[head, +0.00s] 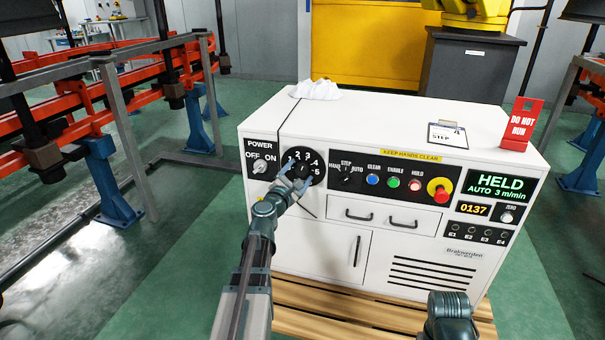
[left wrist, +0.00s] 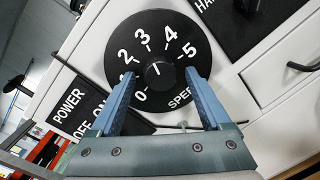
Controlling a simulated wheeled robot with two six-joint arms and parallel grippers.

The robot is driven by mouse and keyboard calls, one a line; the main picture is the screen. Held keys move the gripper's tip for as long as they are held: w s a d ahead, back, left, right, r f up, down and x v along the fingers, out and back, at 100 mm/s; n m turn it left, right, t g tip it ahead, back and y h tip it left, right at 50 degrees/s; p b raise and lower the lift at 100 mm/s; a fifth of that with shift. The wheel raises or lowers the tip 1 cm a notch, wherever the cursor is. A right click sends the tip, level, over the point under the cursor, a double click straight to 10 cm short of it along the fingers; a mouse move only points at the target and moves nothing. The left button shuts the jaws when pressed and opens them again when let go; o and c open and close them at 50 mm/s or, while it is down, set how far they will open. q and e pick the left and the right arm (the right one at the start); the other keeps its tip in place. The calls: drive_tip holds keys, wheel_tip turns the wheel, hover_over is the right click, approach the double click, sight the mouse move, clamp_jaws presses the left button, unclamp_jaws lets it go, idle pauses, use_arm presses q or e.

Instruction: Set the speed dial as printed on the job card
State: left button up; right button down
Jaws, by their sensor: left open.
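The speed dial (head: 317,156) is a round black plate with white numbers 0 to 5 on the front panel of a white cabinet. In the left wrist view, its black knob (left wrist: 158,74) has a white mark pointing roughly toward 3. My left gripper (head: 295,179) is open in front of the dial. In the left wrist view its blue fingers (left wrist: 160,76) stand on either side of the knob, with gaps; contact does not show. The job card appears to be the clipboard (head: 447,141) on the cabinet top; its print is too small to read surely. My right gripper is not visible.
The screen (head: 495,187) reads HELD, AUTO 3 m/min. Near the dial are the power switch (head: 260,167), a mode switch (head: 345,174), coloured buttons and a red stop button (head: 440,189). A red DO NOT RUN sign (head: 522,124) and white cloth (head: 316,90) are on top.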

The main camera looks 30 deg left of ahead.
use_arm(q)
clamp_jaws()
idle(0.4)
drive_tip(key=m+p, duration=0.1)
drive_tip(key=m, duration=0.2)
drive_tip(key=shift+r+m, duration=0.1)
drive_tip(key=shift+m, duration=0.3)
drive_tip(key=shift+m+g+p, duration=0.3)
drive_tip(key=shift+m, duration=1.5)
unclamp_jaws()
